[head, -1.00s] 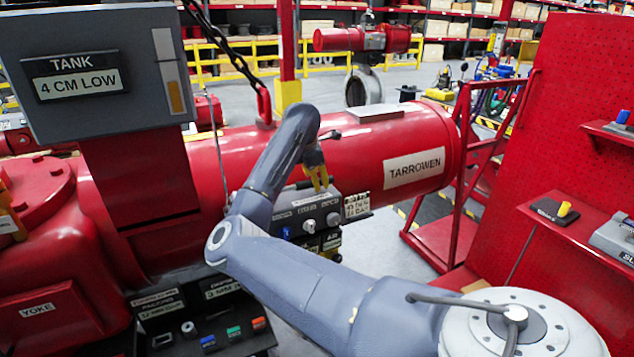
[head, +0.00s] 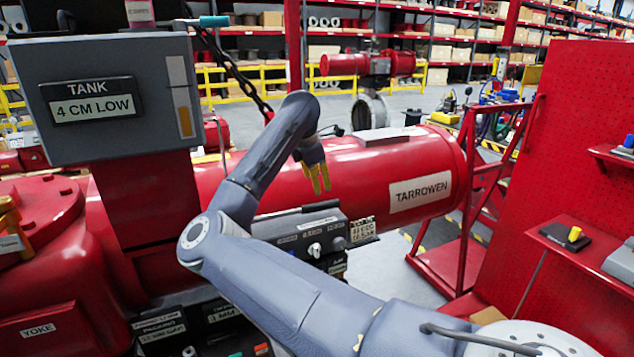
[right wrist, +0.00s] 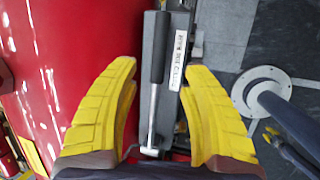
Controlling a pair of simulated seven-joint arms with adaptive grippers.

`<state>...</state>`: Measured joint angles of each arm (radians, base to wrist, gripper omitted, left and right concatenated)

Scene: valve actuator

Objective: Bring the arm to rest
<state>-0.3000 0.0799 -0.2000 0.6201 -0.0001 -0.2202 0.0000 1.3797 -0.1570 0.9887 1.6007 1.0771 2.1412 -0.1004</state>
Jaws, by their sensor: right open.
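My right gripper (head: 315,178) hangs at the end of my grey right arm in the head view, in front of the red TARROWEN cylinder (head: 350,170) and above the control panel (head: 312,240). Its yellow fingers point down. In the right wrist view the fingers (right wrist: 161,105) are spread apart and hold nothing. Between and beyond them lies a lever with a dark grip (right wrist: 155,48) and a metal shaft, beside a labelled panel. I cannot tell the gap to the lever. My left gripper is in neither view.
A grey tank box (head: 105,100) marked 4 CM LOW stands at the left, by a hanging chain (head: 240,70). A red pegboard (head: 580,130) with a shelf (head: 580,238) is at the right. A red stand (head: 450,255) is between it and the cylinder.

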